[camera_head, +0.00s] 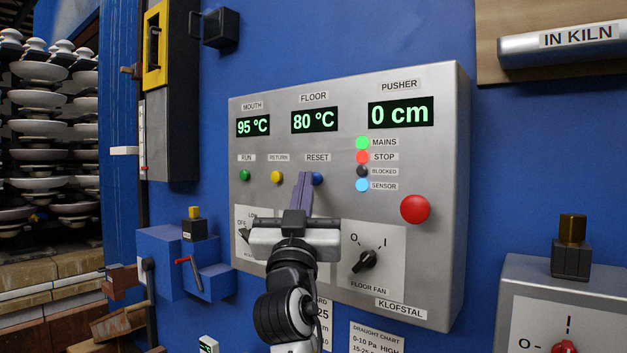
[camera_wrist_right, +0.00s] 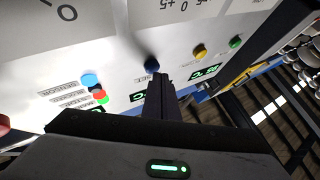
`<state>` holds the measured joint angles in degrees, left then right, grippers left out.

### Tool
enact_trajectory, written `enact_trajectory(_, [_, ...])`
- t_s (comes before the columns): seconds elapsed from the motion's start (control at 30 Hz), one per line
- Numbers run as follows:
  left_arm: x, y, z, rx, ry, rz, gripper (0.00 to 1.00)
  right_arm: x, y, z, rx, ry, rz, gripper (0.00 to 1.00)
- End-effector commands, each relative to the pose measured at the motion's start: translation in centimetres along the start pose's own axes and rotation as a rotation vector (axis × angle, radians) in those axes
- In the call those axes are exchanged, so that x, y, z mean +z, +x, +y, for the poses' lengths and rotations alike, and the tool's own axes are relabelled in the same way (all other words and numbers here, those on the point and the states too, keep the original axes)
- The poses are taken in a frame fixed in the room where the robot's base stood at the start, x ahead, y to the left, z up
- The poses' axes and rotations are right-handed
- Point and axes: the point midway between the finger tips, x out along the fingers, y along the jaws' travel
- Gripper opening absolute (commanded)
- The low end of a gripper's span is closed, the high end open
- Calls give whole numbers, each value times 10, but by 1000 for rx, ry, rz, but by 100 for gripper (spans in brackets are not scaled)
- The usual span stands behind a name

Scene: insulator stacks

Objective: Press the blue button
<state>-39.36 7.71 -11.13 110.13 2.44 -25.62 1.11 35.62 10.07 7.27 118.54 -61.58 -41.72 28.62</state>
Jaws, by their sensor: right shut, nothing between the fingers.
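The blue button (camera_head: 319,178) is a small dark-blue knob under the RESET label on the grey control panel (camera_head: 345,84). It also shows in the right wrist view (camera_wrist_right: 152,63), just beyond the fingertips. My right gripper (camera_head: 305,177) is shut and empty, its fingers pointing at the panel. In the head view its tips overlap the left side of the blue button. I cannot tell whether they touch it. My left gripper is not in view.
A yellow button (camera_head: 277,177) and green button (camera_head: 245,175) sit left of the blue one. A large red button (camera_head: 415,208) and black FLOOR FAN knob (camera_head: 367,259) are to the right. Indicator lamps, including light-blue SENSOR (camera_head: 362,185), sit between. A blue box (camera_head: 160,262) juts out at left.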

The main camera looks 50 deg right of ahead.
Motion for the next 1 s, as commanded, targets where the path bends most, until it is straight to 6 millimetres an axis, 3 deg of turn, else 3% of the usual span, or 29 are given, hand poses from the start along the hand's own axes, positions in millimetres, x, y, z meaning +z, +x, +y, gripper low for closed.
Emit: enact_trajectory(1.0, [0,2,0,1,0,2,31,4,6,4,1,0,-1,0])
